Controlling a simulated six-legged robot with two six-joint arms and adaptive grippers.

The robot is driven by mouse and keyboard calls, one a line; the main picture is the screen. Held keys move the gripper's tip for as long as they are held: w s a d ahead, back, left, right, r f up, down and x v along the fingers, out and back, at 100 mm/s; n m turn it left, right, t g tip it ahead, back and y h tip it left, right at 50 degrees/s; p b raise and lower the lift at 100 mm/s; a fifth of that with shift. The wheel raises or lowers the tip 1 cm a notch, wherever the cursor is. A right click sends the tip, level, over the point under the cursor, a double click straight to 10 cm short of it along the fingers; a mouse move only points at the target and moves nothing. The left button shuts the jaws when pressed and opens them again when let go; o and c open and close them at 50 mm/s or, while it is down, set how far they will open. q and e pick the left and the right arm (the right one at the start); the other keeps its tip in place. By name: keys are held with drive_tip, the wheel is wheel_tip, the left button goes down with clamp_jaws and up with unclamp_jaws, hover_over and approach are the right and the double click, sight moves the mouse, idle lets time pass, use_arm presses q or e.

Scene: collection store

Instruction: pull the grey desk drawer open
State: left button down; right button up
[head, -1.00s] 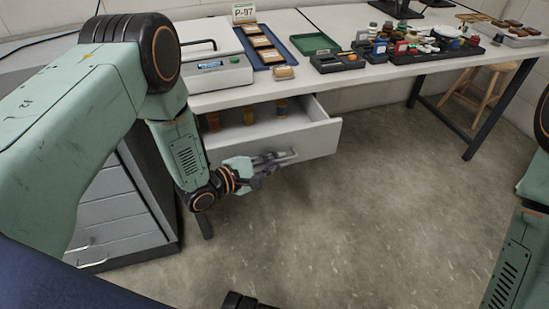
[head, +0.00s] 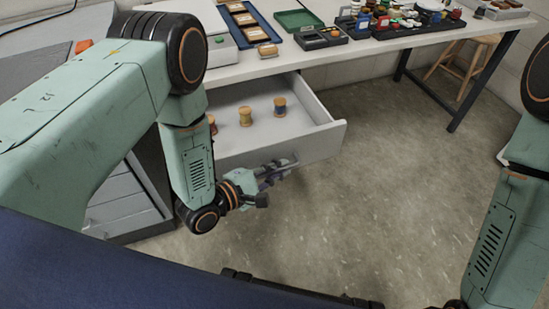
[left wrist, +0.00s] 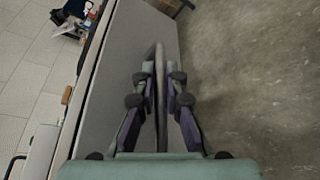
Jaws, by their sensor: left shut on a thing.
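The grey desk drawer (head: 318,146) stands pulled out under the white desk top. Several thread spools (head: 245,116) stand upright inside it. My left gripper (head: 277,171) is at the drawer front, shut on its bar handle. In the left wrist view, the handle (left wrist: 160,58) runs between the two fingers of the left gripper (left wrist: 161,88), alongside the grey drawer front (left wrist: 122,75). The fingers hide part of the handle in the head view. My right arm shows at the right edge of the head view, but its gripper is out of the picture.
The desk top (head: 240,71) carries a blue tray (head: 250,30), a green tray (head: 299,20) and dark trays of small items. A wooden stool (head: 462,62) stands under the desk's far end. The floor (head: 370,190) before the drawer is clear.

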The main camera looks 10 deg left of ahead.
use_arm(q)
drive_tip(key=shift+s+d, duration=0.2)
drive_tip(key=shift+s, duration=0.05)
drive_tip(key=c, duration=1.7)
unclamp_jaws()
drive_tip(key=shift+a, duration=0.1)
drive_tip(key=v, duration=1.2)
drive_tip(key=shift+f, duration=0.1)
